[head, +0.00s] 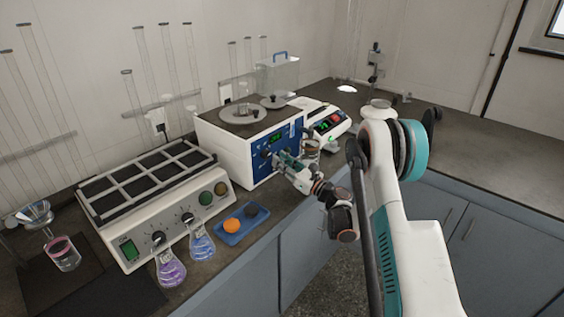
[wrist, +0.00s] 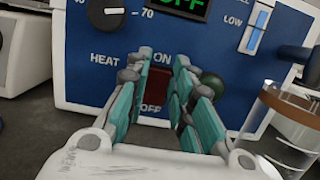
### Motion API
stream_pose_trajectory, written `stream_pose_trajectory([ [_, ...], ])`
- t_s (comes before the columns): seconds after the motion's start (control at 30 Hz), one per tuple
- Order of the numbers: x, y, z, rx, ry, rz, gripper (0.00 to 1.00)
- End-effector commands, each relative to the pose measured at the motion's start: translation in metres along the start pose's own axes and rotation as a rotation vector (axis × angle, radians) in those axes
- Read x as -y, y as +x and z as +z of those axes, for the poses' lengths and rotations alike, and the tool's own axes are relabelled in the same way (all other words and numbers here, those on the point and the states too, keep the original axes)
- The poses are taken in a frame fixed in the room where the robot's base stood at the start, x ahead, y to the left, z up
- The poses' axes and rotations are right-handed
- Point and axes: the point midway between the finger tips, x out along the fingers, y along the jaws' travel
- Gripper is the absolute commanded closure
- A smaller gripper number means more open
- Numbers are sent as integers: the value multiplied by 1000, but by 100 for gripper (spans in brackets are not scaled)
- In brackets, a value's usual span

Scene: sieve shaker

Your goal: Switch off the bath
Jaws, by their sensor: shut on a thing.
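The bath (head: 222,150) is a white box with a blue front panel and round lids on top, at the middle of the head view. In the wrist view its blue panel (wrist: 90,73) carries a dark red rocker switch (wrist: 158,82) between the labels ON and OFF. The green display (wrist: 180,5) is cut by the top edge and reads OFF. My gripper (wrist: 166,66) is at the panel, its teal fingers shut on the switch and hiding its sides. In the head view my gripper (head: 283,158) reaches the panel's lower part.
A HEAT knob (wrist: 106,12) and a LOW slider (wrist: 257,30) flank the display. A hotplate unit (head: 150,215), flasks (head: 170,268) and a blue tray (head: 242,224) stand to the left.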

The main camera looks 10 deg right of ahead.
Motion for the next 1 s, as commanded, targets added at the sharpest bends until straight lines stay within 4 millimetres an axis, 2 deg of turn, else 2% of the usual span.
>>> stream_pose_trajectory([
  [0.27,0,0,0,4,-1,-1,100],
  [0.3,0,0,0,4,-1,-1,74],
  [0.37,0,0,0,4,-1,-1,60],
  [0.4,0,0,0,3,-1,-1,58],
  [0.77,0,-4,0,3,-1,-1,58],
  [1.0,1,-38,0,3,-1,-3,58],
])
